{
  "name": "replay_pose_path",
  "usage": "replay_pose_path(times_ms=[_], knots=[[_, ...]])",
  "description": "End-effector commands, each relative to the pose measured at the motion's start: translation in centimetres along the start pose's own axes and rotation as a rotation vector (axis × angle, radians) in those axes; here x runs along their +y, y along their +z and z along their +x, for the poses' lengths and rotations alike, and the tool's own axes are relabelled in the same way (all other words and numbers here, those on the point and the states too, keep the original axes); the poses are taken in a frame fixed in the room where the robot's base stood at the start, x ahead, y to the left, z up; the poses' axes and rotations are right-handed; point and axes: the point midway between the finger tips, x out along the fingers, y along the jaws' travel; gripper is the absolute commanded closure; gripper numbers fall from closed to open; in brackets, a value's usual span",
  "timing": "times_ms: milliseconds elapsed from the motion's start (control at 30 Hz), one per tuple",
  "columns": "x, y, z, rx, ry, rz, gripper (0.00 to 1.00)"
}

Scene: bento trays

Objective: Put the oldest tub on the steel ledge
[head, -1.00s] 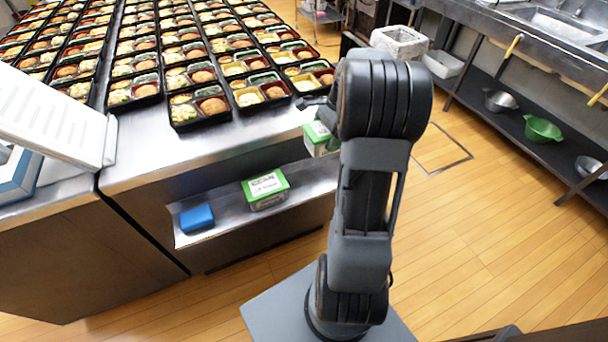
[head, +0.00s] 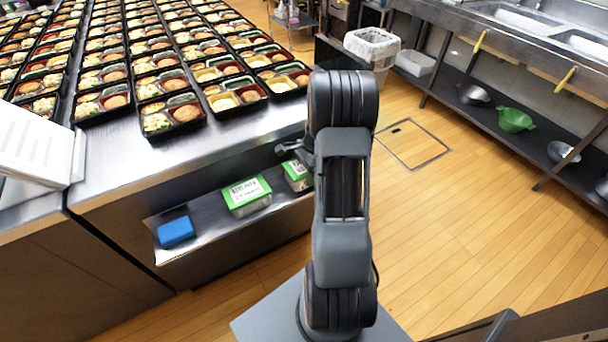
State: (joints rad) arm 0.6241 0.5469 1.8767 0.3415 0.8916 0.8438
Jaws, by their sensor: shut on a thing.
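The steel ledge (head: 218,222) is a low shelf on the front of the steel counter. One green-lidded tub (head: 246,196) with a white label sits on its middle. My gripper (head: 293,152), partly hidden by my arm, is shut on a second green-lidded tub (head: 297,175). This tub is upright at the right part of the ledge, just right of the first tub, with its right side behind my arm. I cannot tell whether its base touches the ledge. The date print on the labels is too small to read.
A blue box (head: 176,231) sits at the ledge's left end. Many bento trays (head: 171,115) cover the counter (head: 150,150) above. A white box (head: 35,142) stands on the left. The wooden floor to the right is clear up to the sink shelf with bowls (head: 515,119).

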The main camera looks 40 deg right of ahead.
Motion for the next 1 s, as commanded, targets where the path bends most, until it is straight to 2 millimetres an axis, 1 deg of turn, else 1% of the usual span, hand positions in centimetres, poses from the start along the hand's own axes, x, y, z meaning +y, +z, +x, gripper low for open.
replay_pose_path(times_ms=[33, 133, 400, 533, 567, 600, 667, 867, 1000], knots=[[0.0, -0.2, 0.8, -0.001, 0.001, 0.000, 0.44], [0.0, -0.5, 1.7, 0.000, 0.000, 0.001, 0.44], [0.0, -0.6, 1.8, 0.000, -0.001, 0.000, 0.44], [0.0, -0.7, 2.1, 0.000, -0.001, 0.000, 0.44], [0.0, -0.7, 2.1, 0.000, -0.001, 0.001, 0.08], [0.0, -0.7, 2.1, 0.000, -0.001, 0.000, 0.04], [0.0, -0.6, 2.1, 0.000, -0.001, 0.000, 0.00], [0.0, -0.6, 2.0, 0.000, -0.001, 0.000, 0.00], [-0.1, -0.5, 1.0, 0.001, -0.003, 0.000, 0.00]])
